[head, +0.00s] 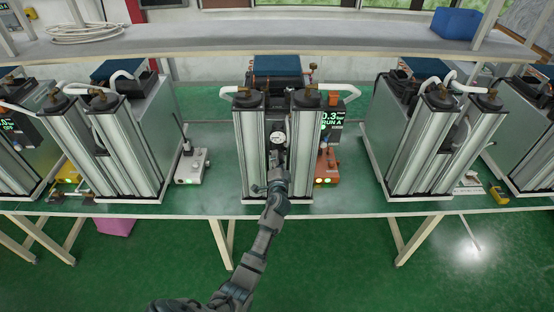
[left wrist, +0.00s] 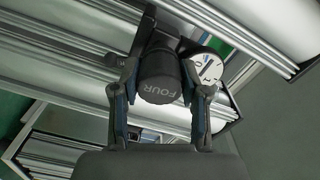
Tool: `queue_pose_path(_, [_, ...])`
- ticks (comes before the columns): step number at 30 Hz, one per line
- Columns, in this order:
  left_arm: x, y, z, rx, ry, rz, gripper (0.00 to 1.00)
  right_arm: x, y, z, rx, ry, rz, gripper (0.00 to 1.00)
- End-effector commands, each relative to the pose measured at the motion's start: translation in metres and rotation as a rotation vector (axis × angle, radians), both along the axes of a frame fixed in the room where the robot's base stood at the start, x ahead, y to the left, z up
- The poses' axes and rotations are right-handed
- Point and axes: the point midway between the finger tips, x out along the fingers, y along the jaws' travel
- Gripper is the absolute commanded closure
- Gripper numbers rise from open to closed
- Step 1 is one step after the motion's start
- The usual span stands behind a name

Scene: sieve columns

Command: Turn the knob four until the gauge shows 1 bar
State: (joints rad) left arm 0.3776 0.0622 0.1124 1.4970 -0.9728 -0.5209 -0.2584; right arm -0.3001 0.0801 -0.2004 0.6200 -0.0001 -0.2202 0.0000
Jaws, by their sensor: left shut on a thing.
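The dark round knob (left wrist: 160,88) marked FOUR fills the middle of the left wrist view. My left gripper (left wrist: 159,100) is shut on it, with one finger on each side. In the head view my left gripper (head: 277,178) reaches in between the two silver columns of the middle unit and hides the knob. The white-faced gauge (left wrist: 209,67) sits close beside the knob, and it also shows just above the gripper in the head view (head: 278,139). Its dark needle is too small to read surely. My right gripper is in neither view.
The silver columns (head: 249,150) stand close on both sides of my gripper. An orange box (head: 327,167) is right of the middle unit, and a grey box (head: 190,166) is left of it. Similar units stand on both sides of the green bench (head: 218,178).

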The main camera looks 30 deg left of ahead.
Motion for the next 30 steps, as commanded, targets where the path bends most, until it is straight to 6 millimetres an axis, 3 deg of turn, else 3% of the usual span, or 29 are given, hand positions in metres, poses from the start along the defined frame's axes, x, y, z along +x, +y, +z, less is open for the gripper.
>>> queue_pose_path(12, [0.0006, -0.0035, -0.0032, 0.335, 0.211, -0.007, 0.91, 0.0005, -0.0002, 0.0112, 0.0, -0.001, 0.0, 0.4])
queue_pose_path(30, [0.0002, -0.0046, -0.0081, 0.806, 0.507, -0.011, 0.91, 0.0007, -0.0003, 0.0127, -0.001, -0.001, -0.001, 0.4])
